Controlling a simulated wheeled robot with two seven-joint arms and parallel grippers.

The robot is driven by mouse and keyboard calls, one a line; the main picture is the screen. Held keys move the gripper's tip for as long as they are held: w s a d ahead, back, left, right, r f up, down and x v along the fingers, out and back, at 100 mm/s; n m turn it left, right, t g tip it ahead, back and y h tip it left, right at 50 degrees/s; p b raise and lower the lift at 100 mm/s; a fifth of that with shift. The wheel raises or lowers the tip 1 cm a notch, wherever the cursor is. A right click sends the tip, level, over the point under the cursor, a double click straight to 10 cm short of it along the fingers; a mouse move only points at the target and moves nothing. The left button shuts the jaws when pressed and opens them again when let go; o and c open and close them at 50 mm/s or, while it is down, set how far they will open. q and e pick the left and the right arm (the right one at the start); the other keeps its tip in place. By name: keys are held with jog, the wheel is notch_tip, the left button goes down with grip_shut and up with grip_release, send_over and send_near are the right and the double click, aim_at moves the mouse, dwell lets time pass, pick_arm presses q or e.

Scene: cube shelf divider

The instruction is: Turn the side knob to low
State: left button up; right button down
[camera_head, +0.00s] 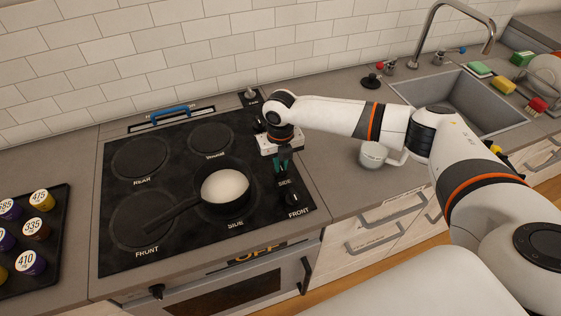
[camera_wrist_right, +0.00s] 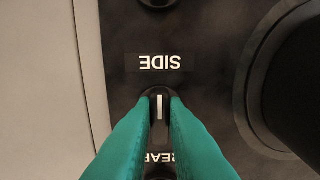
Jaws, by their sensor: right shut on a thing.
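The side knob (camera_wrist_right: 157,93) is a small dark knob between the SIDE and REAR labels, with a white line running nearly straight up and down the right wrist view. My right gripper (camera_wrist_right: 158,108) is shut on it, with one green fingertip on each side. In the head view my right gripper (camera_head: 283,163) points down at the knob strip on the right of the cooktop (camera_head: 125,240). The knob itself is hidden there by the fingers. My left gripper is not in view.
Another knob (camera_head: 289,199) sits by the FRONT label. A dark pan (camera_head: 233,205) with pale contents stands on the side burner, handle pointing left. A white mug (camera_head: 373,154) stands on the counter right of the cooktop. A tray of labelled jars (camera_head: 62,225) lies at left.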

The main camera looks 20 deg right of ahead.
jog(key=shift+r+m+p, duration=0.15)
jog(key=shift+m+p, duration=0.75)
jog(key=shift+a+m+p, duration=0.1)
jog(key=shift+m+p, duration=0.85)
jog(key=shift+m, duration=0.25)
jog(key=shift+w+m+p, duration=0.1)
jog(key=shift+m+p, duration=0.65)
jog(key=shift+m, duration=0.45)
jog(key=shift+w+m+p, duration=0.1)
jog(key=shift+m+p, duration=0.6)
jog(key=shift+m, duration=0.8)
jog(key=c, duration=1.4)
grip_release()
jog(key=shift+c, duration=0.2)
